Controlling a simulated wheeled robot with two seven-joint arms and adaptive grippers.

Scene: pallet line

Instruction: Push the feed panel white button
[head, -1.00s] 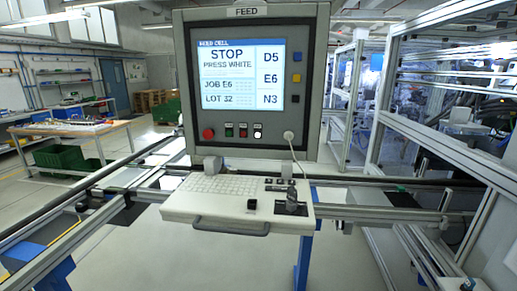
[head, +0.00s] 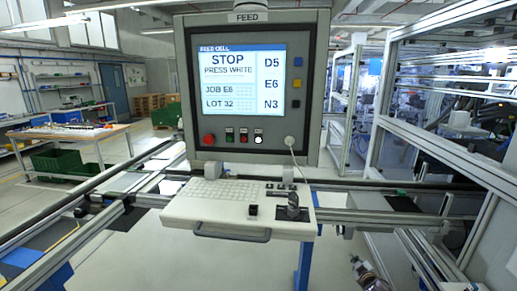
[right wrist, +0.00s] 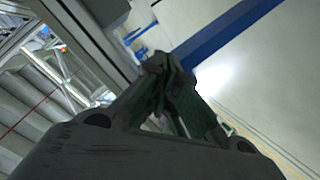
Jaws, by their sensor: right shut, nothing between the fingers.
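The feed panel (head: 183,80) is a grey box labelled FEED with a lit screen (head: 242,80) reading STOP, PRESS WHITE. My right gripper (head: 355,262) is low at the bottom right of the head view, below and to the right of the panel and keyboard shelf, well apart from the button. In the right wrist view its fingers (right wrist: 160,62) meet at the tips with nothing between them. My left gripper is not in view.
A red knob (head: 208,139), a green button (head: 229,137) and a red button (head: 244,137) share the row. A keyboard shelf (head: 232,215) juts out below the panel. Metal rails (head: 380,217) run either side. A cable hangs from a plug (head: 290,141) right of the white button.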

